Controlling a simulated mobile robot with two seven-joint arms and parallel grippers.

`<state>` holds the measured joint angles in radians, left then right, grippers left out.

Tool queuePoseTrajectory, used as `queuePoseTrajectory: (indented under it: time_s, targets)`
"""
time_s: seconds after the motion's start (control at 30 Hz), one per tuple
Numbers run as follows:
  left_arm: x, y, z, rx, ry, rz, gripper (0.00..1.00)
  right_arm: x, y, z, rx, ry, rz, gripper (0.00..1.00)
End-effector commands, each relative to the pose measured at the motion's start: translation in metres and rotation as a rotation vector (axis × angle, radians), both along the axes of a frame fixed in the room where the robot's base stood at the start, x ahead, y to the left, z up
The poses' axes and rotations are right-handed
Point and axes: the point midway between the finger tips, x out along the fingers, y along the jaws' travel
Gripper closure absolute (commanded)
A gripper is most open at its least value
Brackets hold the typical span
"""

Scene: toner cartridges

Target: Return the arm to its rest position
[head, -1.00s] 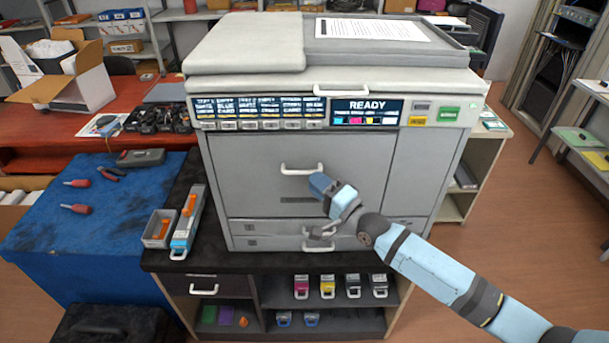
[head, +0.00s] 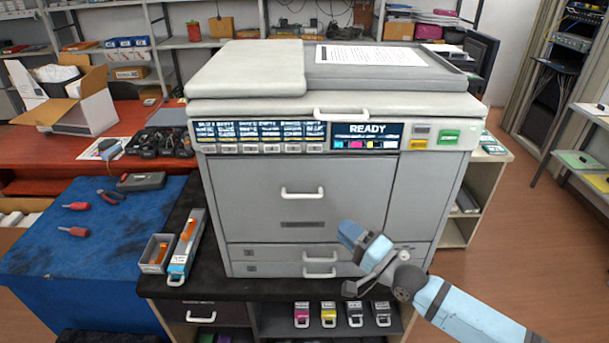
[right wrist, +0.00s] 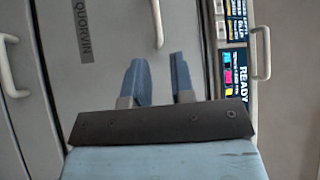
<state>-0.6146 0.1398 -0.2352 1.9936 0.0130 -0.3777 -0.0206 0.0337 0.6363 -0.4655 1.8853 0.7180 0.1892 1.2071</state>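My right gripper (head: 352,262) is in front of the lower right of the printer's front (head: 250,187) in the head view. In the right wrist view its two blue fingers (right wrist: 160,80) stand apart with nothing between them. The printer's large front door is closed, with its white handle (head: 302,193) showing above and left of the gripper. The printer's display (head: 366,136) reads READY. My left gripper is not in view.
A black-topped stand (head: 215,286) under the printer holds several cartridges on its shelf. A grey tray (head: 157,253) and a long cartridge (head: 186,247) with orange parts lie left of the printer. A blue-covered table (head: 60,260) carries tools. Open floor (head: 530,230) lies right.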

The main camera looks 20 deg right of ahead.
Motion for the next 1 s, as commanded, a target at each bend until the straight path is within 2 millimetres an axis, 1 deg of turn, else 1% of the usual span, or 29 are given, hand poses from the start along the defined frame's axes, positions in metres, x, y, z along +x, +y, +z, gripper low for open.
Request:
queuePoseTrajectory:
  time_s: [0.07, 0.17, 0.27, 0.37, 0.4, 0.47, 0.5, 0.6, 0.7, 0.8, 0.83, 1.0]
  targets:
    - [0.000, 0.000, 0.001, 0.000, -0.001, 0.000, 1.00, -0.001, 0.001, -0.001, -0.005, 0.001, -0.001, 0.77]
    - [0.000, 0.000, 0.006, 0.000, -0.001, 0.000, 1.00, -0.011, 0.008, -0.011, -0.067, 0.002, -0.015, 0.77]
    - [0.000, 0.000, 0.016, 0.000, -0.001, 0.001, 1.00, -0.036, 0.024, -0.035, -0.234, 0.002, -0.049, 0.77]
    - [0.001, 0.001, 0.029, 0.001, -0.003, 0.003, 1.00, -0.075, 0.040, -0.069, -0.495, 0.006, -0.083, 0.77]
    - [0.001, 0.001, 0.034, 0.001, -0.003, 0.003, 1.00, -0.093, 0.046, -0.083, -0.613, 0.012, -0.091, 0.77]
    - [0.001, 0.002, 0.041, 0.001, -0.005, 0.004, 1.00, -0.119, 0.051, -0.102, -0.788, 0.020, -0.093, 0.77]
    - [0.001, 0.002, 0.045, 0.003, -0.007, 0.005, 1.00, -0.137, 0.053, -0.114, -0.900, 0.030, -0.088, 0.77]
    - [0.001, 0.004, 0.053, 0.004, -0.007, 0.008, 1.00, -0.178, 0.054, -0.138, -1.152, 0.053, -0.054, 0.77]
    - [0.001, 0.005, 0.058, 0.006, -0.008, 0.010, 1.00, -0.210, 0.052, -0.154, -1.339, 0.076, -0.004, 0.77]
    - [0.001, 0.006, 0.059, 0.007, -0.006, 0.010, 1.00, -0.228, 0.050, -0.164, -1.449, 0.087, 0.036, 0.77]
    - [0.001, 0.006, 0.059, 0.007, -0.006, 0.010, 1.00, -0.232, 0.049, -0.165, -1.466, 0.090, 0.042, 0.77]
    - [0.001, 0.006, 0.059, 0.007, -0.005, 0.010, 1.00, -0.234, 0.049, -0.167, -1.484, 0.089, 0.049, 0.77]
